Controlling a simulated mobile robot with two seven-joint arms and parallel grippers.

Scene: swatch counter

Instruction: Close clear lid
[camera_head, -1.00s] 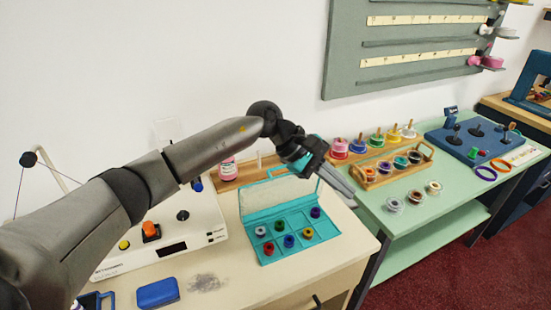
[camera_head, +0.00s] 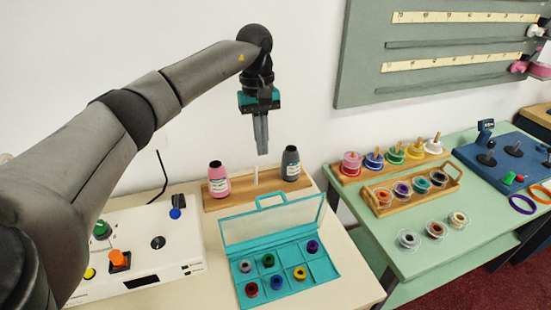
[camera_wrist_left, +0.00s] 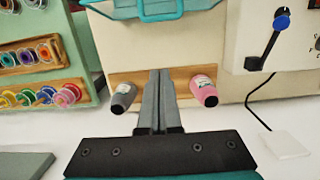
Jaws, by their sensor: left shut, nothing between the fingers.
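The clear lid (camera_head: 265,224) has a teal frame and a teal handle (camera_head: 270,198) on its upper edge. It stands open, tilted up from the back edge of a teal box (camera_head: 322,270). Several coloured bobbins sit in the box's compartments. My left gripper (camera_head: 262,150) is shut and empty, pointing down above and behind the lid, apart from it. In the left wrist view, the shut fingers (camera_wrist_left: 158,76) point toward the lid's handle (camera_wrist_left: 160,14), which shows at the top edge. My right gripper is not in view.
Behind the lid, a wooden rack (camera_head: 240,196) holds a pink bottle (camera_head: 218,180), a grey bottle (camera_head: 290,164) and a white peg between them. A white control panel (camera_head: 140,250) is at left. A green table (camera_head: 400,280) with spools is at right.

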